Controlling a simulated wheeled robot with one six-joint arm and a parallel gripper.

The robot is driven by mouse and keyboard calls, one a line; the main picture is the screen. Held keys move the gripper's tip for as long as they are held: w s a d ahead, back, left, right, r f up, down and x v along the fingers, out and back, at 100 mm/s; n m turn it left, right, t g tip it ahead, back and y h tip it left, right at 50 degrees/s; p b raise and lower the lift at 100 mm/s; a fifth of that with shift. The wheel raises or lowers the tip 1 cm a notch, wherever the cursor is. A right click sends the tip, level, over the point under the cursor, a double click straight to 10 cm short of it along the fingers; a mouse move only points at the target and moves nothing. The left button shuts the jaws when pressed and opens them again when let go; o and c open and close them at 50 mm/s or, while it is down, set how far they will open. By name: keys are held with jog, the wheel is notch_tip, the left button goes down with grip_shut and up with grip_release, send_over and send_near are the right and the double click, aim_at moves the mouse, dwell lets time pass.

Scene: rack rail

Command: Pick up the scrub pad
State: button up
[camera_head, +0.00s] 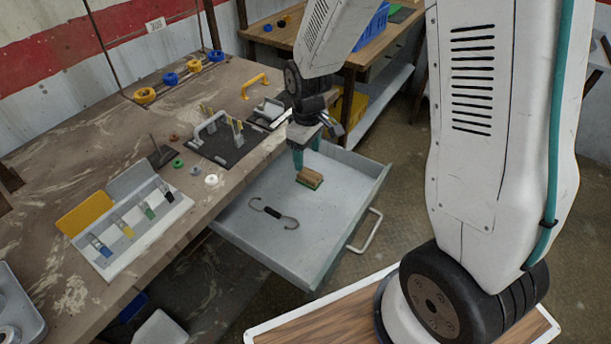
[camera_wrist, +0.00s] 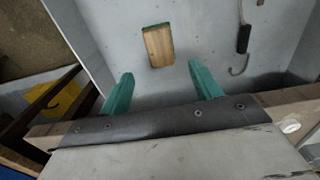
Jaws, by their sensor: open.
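The scrub pad (camera_head: 310,177) is a small block with a tan top and a green layer beneath. It lies on the floor of the open grey drawer (camera_head: 235,226). In the wrist view the scrub pad (camera_wrist: 158,46) shows beyond the fingertips, between their lines. My gripper (camera_head: 306,155) hangs over the drawer's back part, close to the bench edge and just left of the pad. In the wrist view its teal fingers (camera_wrist: 162,82) are spread apart with nothing between them. The pad does not appear to be touched.
A dark S-shaped hook (camera_head: 273,213) lies in the drawer, left of the pad. The bench edge (camera_wrist: 100,131) runs close beneath my fingers in the wrist view. A black board with a grey handle (camera_head: 210,122) sits on the bench. The drawer's front part is clear.

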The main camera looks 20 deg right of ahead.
aim_at(310, 174)
jog(key=f, duration=0.4)
jog(key=s+f, duration=0.1)
jog(key=f, duration=0.1)
jog(key=shift+d+f, duration=0.2)
jog(key=shift+f, duration=0.15)
jog(key=c, duration=1.2)
jog(key=shift+o, duration=0.2)
jog(key=shift+r, duration=0.1)
notch_tip(310, 174, up, 10)
jog(key=shift+o, duration=0.9)
